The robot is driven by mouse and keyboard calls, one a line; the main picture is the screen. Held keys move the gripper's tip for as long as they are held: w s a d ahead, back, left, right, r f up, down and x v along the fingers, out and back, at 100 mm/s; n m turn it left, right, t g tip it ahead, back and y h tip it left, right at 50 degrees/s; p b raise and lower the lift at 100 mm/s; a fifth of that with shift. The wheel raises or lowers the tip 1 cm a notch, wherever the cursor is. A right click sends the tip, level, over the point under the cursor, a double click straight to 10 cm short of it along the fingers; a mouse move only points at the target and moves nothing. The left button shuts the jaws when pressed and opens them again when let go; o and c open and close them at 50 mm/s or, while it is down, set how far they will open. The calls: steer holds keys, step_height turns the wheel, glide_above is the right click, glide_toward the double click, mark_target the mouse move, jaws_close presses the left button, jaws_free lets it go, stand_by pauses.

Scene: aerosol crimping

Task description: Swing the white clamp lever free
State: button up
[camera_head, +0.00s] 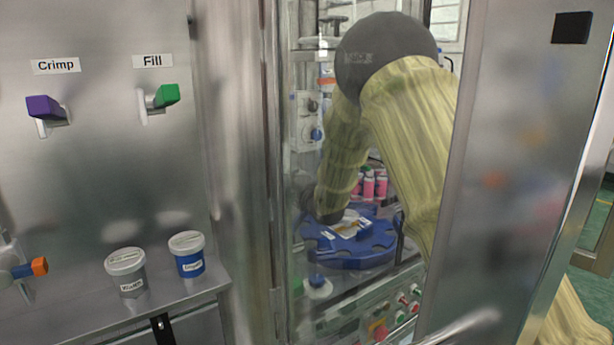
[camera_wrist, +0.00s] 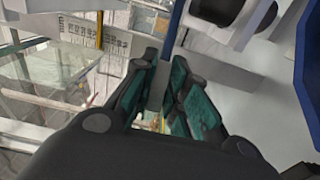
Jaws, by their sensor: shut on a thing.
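In the wrist view my gripper (camera_wrist: 167,82) has its teal-padded fingers closed around a narrow pale bar (camera_wrist: 158,84), which looks like the white clamp lever. Only a thin strip of it shows between the fingers, so its full shape and its pivot are hidden. In the head view my arm reaches through the open doorway into the machine, and its dark wrist end is low by the blue rotary table (camera_head: 342,253). The fingers and the lever cannot be made out there.
Pink cans (camera_head: 374,186) stand behind the rotary table. The steel door frame (camera_head: 490,150) is close on the arm's right. A grey tub (camera_head: 127,272) and a blue tub (camera_head: 187,255) stand on the left shelf. Buttons (camera_head: 402,300) sit below the table. A blue edge (camera_wrist: 307,70) borders the wrist view.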

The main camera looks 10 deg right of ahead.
steer(key=shift+w+a, duration=0.3)
steer(key=shift+a, duration=0.15)
steer(key=shift+w+a+b, duration=0.45)
steer(key=shift+w+a, duration=0.15)
steer(key=shift+w, duration=0.15)
steer(key=o, duration=0.8)
steer(key=shift+w+a, duration=0.15)
steer(key=shift+o, duration=0.2)
